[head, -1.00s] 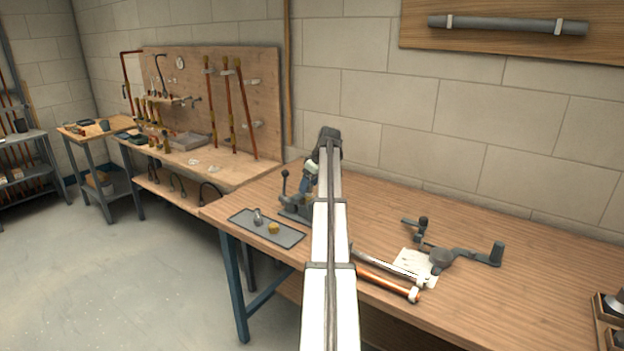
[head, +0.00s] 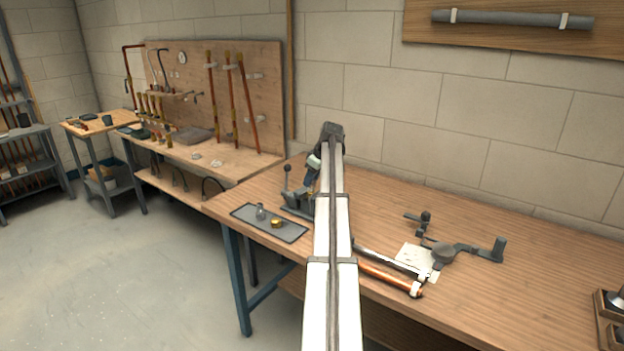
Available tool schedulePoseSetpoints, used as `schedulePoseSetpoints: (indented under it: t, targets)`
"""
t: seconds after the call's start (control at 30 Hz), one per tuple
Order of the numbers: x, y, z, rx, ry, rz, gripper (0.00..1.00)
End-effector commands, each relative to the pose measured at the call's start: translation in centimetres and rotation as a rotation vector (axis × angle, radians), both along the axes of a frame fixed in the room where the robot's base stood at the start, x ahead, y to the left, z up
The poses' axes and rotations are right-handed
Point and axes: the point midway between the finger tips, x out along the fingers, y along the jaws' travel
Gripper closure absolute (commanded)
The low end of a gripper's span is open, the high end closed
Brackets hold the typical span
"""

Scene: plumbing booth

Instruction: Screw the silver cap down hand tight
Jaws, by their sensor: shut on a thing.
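My gripper (head: 313,181) is at the grey clamp stand (head: 296,201) at the back left of the workbench, partly behind my arm. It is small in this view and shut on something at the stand. My arm and the gripper hide what is between the fingers, so I cannot tell if it is the silver cap. A small silver piece (head: 261,212) stands on the dark tray (head: 248,222), apart from the gripper. I cannot tell if that piece is a cap. A brass-coloured round piece (head: 276,223) lies beside it.
The stand has an upright lever with a dark knob (head: 287,169). Right of my arm lie a copper pipe (head: 388,276), a white sheet (head: 409,255) and a dark grey tool (head: 470,247).

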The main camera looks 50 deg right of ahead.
Motion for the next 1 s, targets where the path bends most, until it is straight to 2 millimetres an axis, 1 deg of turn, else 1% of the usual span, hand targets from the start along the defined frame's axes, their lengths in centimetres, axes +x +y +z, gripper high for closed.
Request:
schedulePoseSetpoints:
  t: [0.07,0.17,0.5,0.6,0.87,1.0]
  targets:
    - [-0.01,0.04,0.00,-0.001,0.000,-0.009,0.94]
    - [-0.03,0.16,-0.04,-0.002,0.000,-0.067,0.94]
    - [-0.01,0.26,-0.17,-0.002,0.000,-0.405,0.94]
    - [0.04,0.26,-0.20,0.000,0.000,-0.477,0.94]
    - [0.07,0.24,-0.23,-0.001,0.000,-0.573,0.94]
    - [0.09,0.30,-0.28,-0.001,0.001,-0.698,0.94]
